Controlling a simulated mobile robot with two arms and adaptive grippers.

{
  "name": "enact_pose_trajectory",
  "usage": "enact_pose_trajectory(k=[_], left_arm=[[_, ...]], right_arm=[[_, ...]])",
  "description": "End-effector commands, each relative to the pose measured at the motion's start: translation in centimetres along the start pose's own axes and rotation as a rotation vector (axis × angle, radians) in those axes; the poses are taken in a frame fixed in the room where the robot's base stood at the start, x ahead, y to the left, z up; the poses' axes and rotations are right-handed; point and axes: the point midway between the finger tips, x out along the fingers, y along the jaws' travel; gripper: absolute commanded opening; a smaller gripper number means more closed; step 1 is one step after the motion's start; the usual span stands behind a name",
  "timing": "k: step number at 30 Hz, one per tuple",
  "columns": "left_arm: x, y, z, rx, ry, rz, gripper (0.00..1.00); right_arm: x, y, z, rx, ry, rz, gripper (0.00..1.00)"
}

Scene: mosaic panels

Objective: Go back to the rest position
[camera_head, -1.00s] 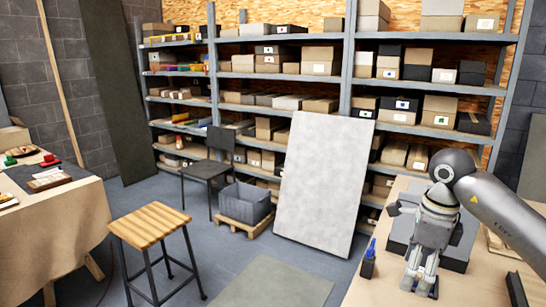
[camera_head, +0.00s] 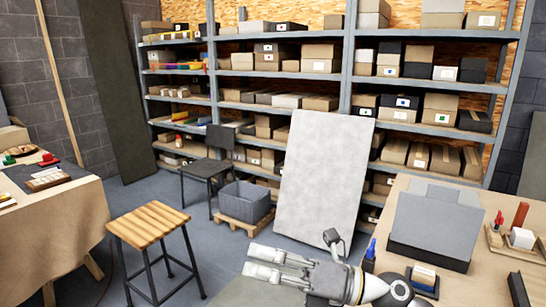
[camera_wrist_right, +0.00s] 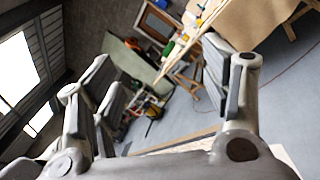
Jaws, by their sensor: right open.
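My right gripper (camera_head: 258,262) is at the lower middle of the head view, pointing left, off the left side of the right-hand table (camera_head: 398,190). Its fingers are apart with nothing between them. In the right wrist view the open fingers of the right gripper (camera_wrist_right: 165,85) frame empty air, with the floor and a distant table behind. My left gripper does not show in any view.
A grey panel (camera_head: 432,222) stands on the right-hand table, with a blue-capped item (camera_head: 370,253) beside it. A white board (camera_head: 322,175) leans on the shelves. A wooden stool (camera_head: 150,226) and a cloth-covered table (camera_head: 60,215) stand left.

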Motion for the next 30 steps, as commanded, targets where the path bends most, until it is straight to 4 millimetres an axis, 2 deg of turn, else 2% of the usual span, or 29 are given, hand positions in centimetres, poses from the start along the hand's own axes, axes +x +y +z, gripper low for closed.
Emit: enact_pose_trajectory(k=[2, 4, 8, 11, 14, 17, 20, 22, 24, 27, 30], left_arm=[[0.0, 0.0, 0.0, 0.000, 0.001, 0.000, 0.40], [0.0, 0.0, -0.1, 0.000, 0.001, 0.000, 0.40], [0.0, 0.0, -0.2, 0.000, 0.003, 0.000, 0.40], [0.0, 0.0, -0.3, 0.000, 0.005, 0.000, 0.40], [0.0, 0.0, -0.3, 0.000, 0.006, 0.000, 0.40], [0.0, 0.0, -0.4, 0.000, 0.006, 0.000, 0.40], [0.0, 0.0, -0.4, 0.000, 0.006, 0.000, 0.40], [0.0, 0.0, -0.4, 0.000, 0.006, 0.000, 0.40], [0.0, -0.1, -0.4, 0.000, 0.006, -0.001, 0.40], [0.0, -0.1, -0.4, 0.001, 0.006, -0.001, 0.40], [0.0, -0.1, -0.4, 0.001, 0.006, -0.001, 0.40]], right_arm=[[-0.4, 0.6, 1.6, 0.144, -0.189, 0.041, 0.71], [-1.6, 0.5, 3.2, 0.277, -0.358, 0.061, 0.71], [-5.2, -1.6, 5.2, 0.541, -0.668, 0.062, 0.71], [-9.1, -4.4, 5.2, 0.754, -0.897, 0.032, 0.71], [-13.4, -7.8, 3.4, 0.973, -1.121, -0.027, 0.71], [-17.7, -11.0, -0.3, 1.193, -1.332, -0.112, 0.71], [-21.8, -13.4, -5.6, 1.407, -1.530, -0.226, 0.71], [-24.2, -14.4, -10.0, 1.551, -1.655, -0.321, 0.71], [-26.2, -14.7, -14.4, 1.680, -1.763, -0.419, 0.71], [-28.2, -14.1, -19.9, 1.830, -1.880, -0.553, 0.71], [-29.5, -13.0, -24.5, 1.947, -1.968, -0.678, 0.71]])
